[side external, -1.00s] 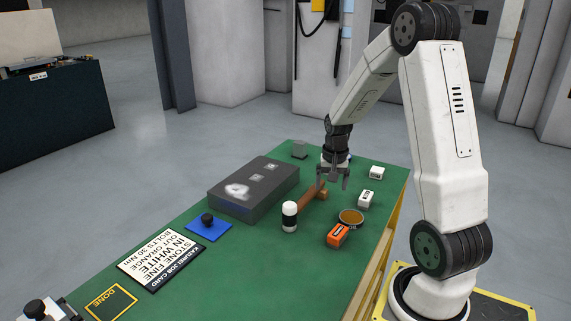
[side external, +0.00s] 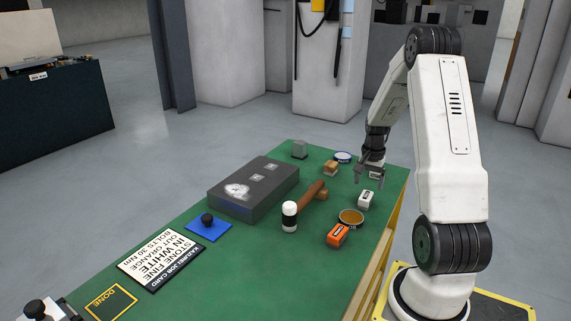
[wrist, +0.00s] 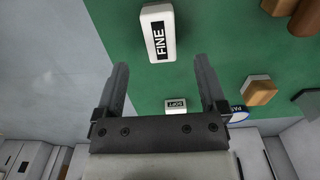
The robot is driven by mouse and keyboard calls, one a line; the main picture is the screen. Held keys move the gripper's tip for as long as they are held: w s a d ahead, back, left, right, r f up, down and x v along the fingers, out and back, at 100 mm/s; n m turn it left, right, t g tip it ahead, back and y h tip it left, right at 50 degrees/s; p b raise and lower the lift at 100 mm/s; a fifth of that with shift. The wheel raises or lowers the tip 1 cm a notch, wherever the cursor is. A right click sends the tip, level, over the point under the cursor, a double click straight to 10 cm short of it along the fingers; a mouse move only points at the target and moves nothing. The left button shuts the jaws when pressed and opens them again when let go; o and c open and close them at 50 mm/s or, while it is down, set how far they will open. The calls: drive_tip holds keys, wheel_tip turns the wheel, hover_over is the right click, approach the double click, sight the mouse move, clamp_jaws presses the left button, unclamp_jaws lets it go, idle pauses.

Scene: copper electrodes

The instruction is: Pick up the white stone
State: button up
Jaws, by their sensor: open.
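A white stone (side external: 365,199) lies flat on the green table towards its right edge. In the wrist view this stone (wrist: 158,35) carries a dark label reading FINE and lies beyond the fingertips. A second white block (side external: 376,174) is partly hidden by my gripper; in the wrist view this block (wrist: 176,106) has a smaller label that seems to read SOFT, and shows between the fingers. My gripper (side external: 370,184) points down, open and empty, just behind the FINE stone in the side view. It also shows in the wrist view (wrist: 160,75), with fingers apart.
An orange block (side external: 338,235) and a round brown dish (side external: 351,217) lie in front of the FINE stone. A hammer (side external: 313,195) lies to the left, by a dark grey slab (side external: 252,203). A wooden block (side external: 330,168) and a round lid (side external: 343,157) sit behind.

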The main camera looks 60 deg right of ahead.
sight(366, 195)
drive_tip(key=shift+f, duration=0.4)
drive_tip(key=shift+f, duration=0.1)
drive_tip(key=shift+f, duration=2.5)
clamp_jaws()
